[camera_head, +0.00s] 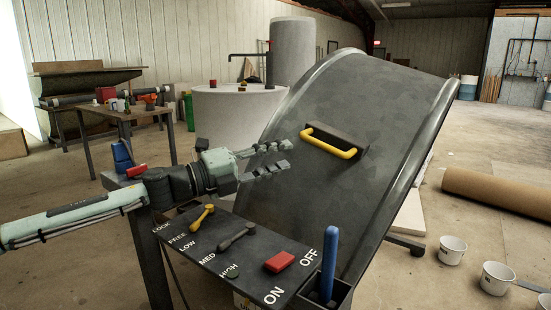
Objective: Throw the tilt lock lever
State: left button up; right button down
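A dark control panel (223,262) slopes at the lower middle, with white lettering along its near edge. A yellow lever (202,218) sits at its left end, by the words LOCK and FREE; I cannot tell which word it is set to. My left gripper (282,156) is above and beyond the panel, pointing right towards the mould. Its two fingers are apart with nothing between them, and it does not touch the yellow lever. My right gripper is not in view.
A dark lever (237,237) by LOW, MED and HIGH, a red switch (280,262) by ON and OFF and an upright blue handle (329,262) share the panel. The large curved mould (350,110) with a yellow handle (330,143) rises behind. White buckets (496,279) stand right.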

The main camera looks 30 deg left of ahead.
aim_at(209, 208)
jog(key=k+j, duration=0.65)
jog(key=k, duration=0.25)
